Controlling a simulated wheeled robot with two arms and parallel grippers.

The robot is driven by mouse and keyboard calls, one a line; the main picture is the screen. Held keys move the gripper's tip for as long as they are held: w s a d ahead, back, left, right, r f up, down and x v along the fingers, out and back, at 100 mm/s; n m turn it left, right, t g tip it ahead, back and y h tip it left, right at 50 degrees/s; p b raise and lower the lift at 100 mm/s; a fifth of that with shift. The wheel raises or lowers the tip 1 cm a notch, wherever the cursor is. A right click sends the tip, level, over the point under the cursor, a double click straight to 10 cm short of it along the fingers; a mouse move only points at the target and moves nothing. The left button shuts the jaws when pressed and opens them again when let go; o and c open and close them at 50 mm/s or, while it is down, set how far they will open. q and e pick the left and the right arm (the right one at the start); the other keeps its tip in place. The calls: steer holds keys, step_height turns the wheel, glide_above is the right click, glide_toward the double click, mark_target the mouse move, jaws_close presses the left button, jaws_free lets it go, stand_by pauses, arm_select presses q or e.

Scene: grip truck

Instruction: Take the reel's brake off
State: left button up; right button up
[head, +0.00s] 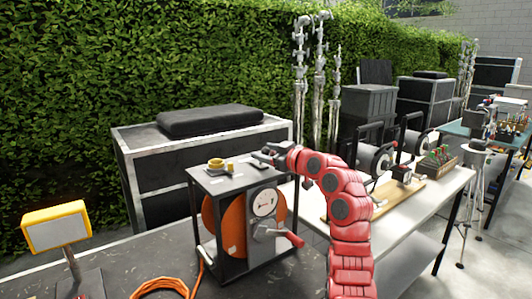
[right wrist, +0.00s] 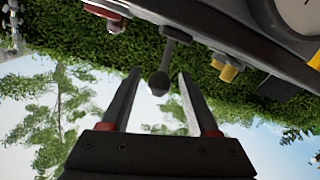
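The reel (head: 230,228) is an orange drum in a dark box frame on the dark table. Its front has a round white dial (head: 264,203) and a crank with a red handle (head: 290,239). My right gripper (head: 264,158) is at the box's top right edge in the head view. In the right wrist view the right gripper (right wrist: 159,98) is open. A thin grey lever with a dark round knob (right wrist: 159,84), which looks like the brake lever, reaches between the fingertips, with gaps visible on both sides. The lever is not clear in the head view. My left gripper is not in view.
An orange cable (head: 162,286) lies on the table. A yellow-framed panel (head: 57,228) stands at left. A white table (head: 428,204) with more reels is at right; a black case (head: 145,160) stands behind.

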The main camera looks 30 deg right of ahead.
steer(key=shift+s, duration=0.1)
steer(key=s+d+r+b, duration=0.2)
steer(key=s, duration=1.5)
steer(key=shift+b, duration=0.3)
